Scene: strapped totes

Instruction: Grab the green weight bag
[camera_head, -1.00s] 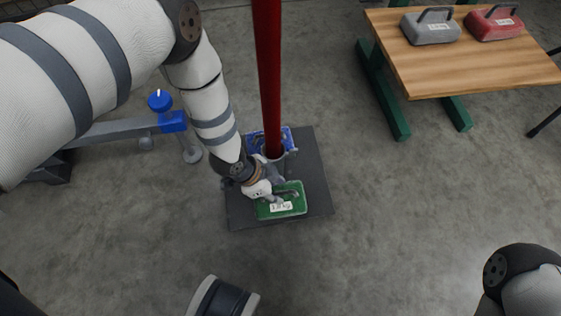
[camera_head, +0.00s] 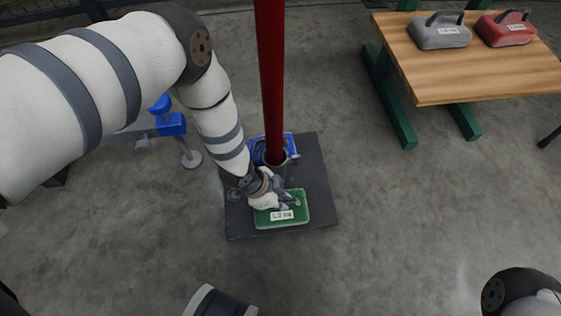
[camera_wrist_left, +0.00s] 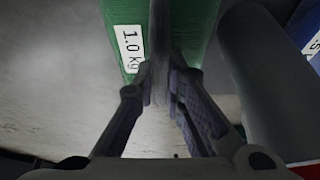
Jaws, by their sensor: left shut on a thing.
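The green weight bag (camera_head: 299,214) with a white "1.0 kg" label is at the front of a dark square base plate (camera_head: 318,180), in front of a red pole. My left gripper (camera_head: 287,200) is at the top of the bag, shut on its handle. In the left wrist view the two fingers (camera_wrist_left: 160,85) pinch the dark handle, with the green bag (camera_wrist_left: 186,28) behind it. I cannot tell whether the bag touches the plate. My right gripper is not in view.
The red pole (camera_head: 271,80) rises close beside my left gripper. A blue weight bag (camera_head: 290,142) lies behind the pole. A wooden table (camera_head: 450,80) at the upper right holds a grey bag (camera_head: 440,36) and a red bag (camera_head: 506,32). The floor to the right is clear.

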